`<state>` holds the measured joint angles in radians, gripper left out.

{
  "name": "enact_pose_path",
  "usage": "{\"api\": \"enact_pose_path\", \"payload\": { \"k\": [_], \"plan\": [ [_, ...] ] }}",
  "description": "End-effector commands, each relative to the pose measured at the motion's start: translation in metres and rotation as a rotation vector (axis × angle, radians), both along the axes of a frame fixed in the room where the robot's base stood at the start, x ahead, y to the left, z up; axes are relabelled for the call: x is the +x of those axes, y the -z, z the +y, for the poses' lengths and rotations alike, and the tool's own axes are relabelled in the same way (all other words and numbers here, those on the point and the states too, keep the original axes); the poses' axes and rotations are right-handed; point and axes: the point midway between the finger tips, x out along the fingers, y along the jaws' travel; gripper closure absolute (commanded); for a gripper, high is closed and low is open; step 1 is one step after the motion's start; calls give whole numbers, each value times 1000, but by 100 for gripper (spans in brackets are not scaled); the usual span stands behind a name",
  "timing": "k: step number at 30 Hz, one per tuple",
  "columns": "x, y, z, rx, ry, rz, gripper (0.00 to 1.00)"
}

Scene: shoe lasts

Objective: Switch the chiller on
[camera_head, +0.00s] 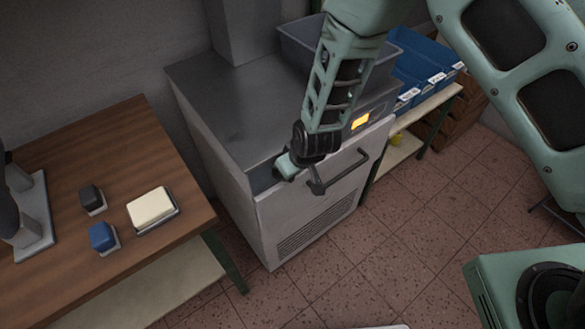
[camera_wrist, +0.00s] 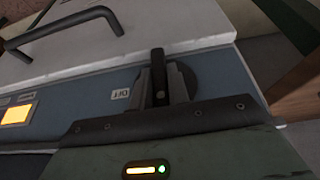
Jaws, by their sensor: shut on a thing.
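The chiller (camera_head: 219,110) is a grey metal cabinet with a light door and a blue-grey control strip along its top front edge. My gripper (camera_head: 285,166) is at the left end of that strip. In the wrist view my gripper (camera_wrist: 160,88) is shut on the black bar of a rotary switch (camera_wrist: 158,62), with one finger on each side. The switch's dark round base (camera_wrist: 188,80) shows behind the fingers. An upside-down OFF label (camera_wrist: 121,94) is left of the switch. The head view hides the switch behind my gripper.
The chiller's lit orange display (camera_head: 360,121) is right of my gripper. A dark door handle (camera_head: 338,172) juts out below the strip. A grey bin (camera_head: 300,42) sits on top. A wooden table (camera_head: 95,165) with small blocks stands left; blue bins (camera_head: 425,62) are right.

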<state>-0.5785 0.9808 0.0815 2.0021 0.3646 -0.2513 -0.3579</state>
Motion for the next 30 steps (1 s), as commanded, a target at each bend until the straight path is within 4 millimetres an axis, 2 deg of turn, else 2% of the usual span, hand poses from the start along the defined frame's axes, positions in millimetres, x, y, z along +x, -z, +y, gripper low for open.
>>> {"api": "enact_pose_path", "payload": {
  "k": [4,5,6,7,15,19,23,30],
  "plan": [
    [-1,2,-2,-3,0,3,100],
    [-1,2,-2,-4,0,4,74],
    [-1,2,-2,-3,0,3,63],
    [-1,2,-2,-2,0,3,61],
    [-1,1,-1,-2,-1,2,61],
    [-2,-6,-2,0,-1,1,61],
    [-8,-23,-5,0,-1,-1,61],
    [-24,-67,-14,0,-2,-2,61]
  ]
}}
